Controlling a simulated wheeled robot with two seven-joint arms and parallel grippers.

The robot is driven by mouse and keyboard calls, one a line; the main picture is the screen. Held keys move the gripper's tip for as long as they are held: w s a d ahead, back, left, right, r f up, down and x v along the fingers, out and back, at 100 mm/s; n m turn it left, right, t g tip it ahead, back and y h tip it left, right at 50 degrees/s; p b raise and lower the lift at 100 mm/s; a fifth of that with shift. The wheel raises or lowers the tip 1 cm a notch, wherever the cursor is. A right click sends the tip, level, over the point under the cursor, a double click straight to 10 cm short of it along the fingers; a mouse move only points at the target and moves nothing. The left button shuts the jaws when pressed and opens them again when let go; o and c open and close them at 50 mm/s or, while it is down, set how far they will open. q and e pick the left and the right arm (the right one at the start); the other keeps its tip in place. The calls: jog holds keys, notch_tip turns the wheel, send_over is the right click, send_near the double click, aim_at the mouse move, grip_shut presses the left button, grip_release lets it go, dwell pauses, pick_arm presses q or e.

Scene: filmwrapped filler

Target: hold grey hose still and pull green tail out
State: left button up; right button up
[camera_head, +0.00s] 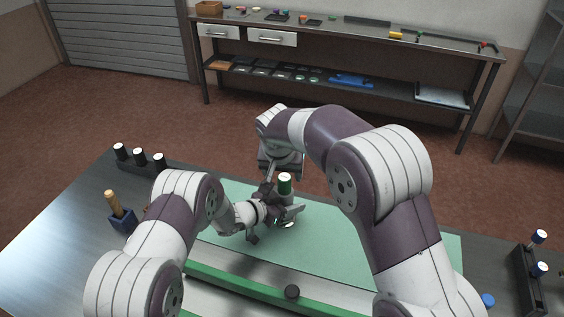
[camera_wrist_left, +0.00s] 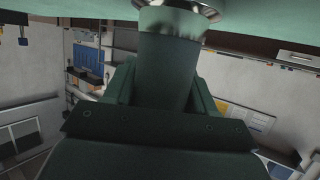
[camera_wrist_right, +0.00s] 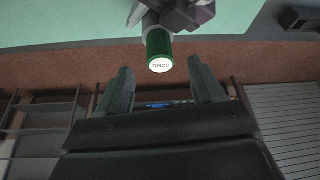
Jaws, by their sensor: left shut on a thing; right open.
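The green tail (camera_head: 285,185) stands upright with a pale round end on top, near the middle of the mat. In the right wrist view the tail (camera_wrist_right: 158,45) shows its printed white end. My left gripper (camera_head: 284,208) is shut around the grey hose below the tail. In the left wrist view the hose (camera_wrist_left: 167,70) looks dark greenish-grey between the fingers, beside a shiny metal ring (camera_wrist_left: 180,10). My right gripper (camera_head: 281,168) is open just behind and above the tail. Its fingers (camera_wrist_right: 160,82) point toward the tail's end, with nothing between them.
A green mat (camera_head: 330,205) covers the table's middle, with a green-edged rail (camera_head: 250,286) along its front. A black rack (camera_head: 140,165) with several white-topped pieces and a blue holder (camera_head: 122,220) stand left. Another dark rack (camera_head: 524,280) stands right.

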aim_at(284, 176)
jog(key=x, duration=0.6)
jog(key=shift+w, duration=0.1)
grip_shut()
jog(key=shift+w+r, duration=0.1)
jog(key=shift+r, duration=0.4)
jog(key=shift+r, duration=0.3)
pick_arm(q)
jog(key=shift+f, duration=0.1)
pick_arm(e)
jog(key=shift+r, duration=0.4)
jog(key=shift+r, duration=4.15)
